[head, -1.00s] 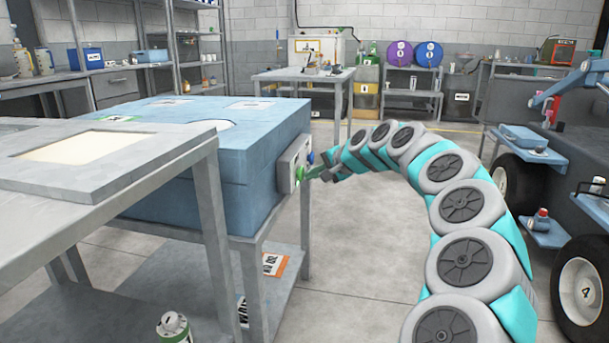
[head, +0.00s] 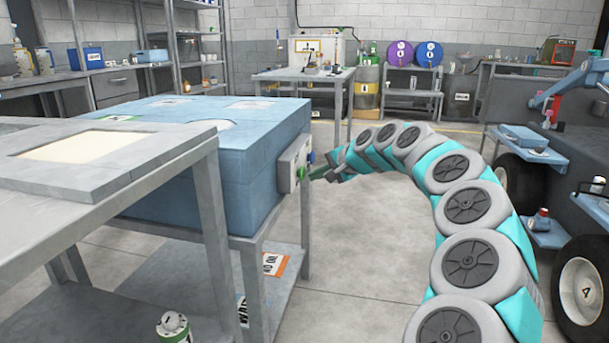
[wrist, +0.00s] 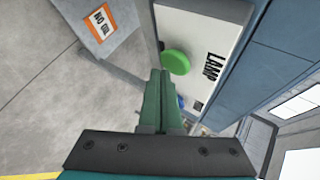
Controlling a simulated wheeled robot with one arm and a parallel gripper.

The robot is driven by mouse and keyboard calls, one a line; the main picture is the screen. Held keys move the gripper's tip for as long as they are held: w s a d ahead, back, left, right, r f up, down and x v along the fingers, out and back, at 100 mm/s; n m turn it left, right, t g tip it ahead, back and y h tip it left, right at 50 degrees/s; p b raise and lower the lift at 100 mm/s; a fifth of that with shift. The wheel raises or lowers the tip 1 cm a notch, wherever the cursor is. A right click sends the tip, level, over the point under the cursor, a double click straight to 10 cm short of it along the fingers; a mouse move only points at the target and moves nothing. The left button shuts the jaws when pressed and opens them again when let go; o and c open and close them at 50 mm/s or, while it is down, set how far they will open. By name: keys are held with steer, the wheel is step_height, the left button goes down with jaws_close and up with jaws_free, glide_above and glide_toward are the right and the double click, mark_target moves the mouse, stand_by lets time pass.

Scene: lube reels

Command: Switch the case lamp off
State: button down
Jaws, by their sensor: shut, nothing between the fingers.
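The blue case (head: 215,170) stands on a grey metal stand. A pale control box (head: 289,163) is fixed to its right end and carries a green round button (head: 301,173). The wrist view shows the green button (wrist: 176,62) beside the word LAMP on the box's face (wrist: 205,28). A small blue part (wrist: 181,102) is partly hidden by my fingers. My gripper (head: 314,176) is shut and empty, just right of the green button. In the wrist view its fingertips (wrist: 160,73) appear just below the button; I cannot tell whether they touch. Whether the lamp is lit is unclear.
A grey table (head: 110,160) with a pale panel stands in front of the case at left. A dark vehicle with large wheels (head: 578,290) is at right. A workbench (head: 305,74) is at the back.

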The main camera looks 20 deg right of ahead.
steer(key=shift+s+d+b, duration=0.15)
steer(key=shift+s+d, duration=0.4)
steer(key=shift+d, duration=0.25)
steer(key=shift+s+d+b, duration=0.1)
steer(key=shift+s+d, duration=0.45)
steer(key=shift+d, duration=0.25)
steer(key=shift+s+d+b, duration=0.15)
steer(key=shift+s+d, duration=0.4)
steer(key=shift+d, duration=0.25)
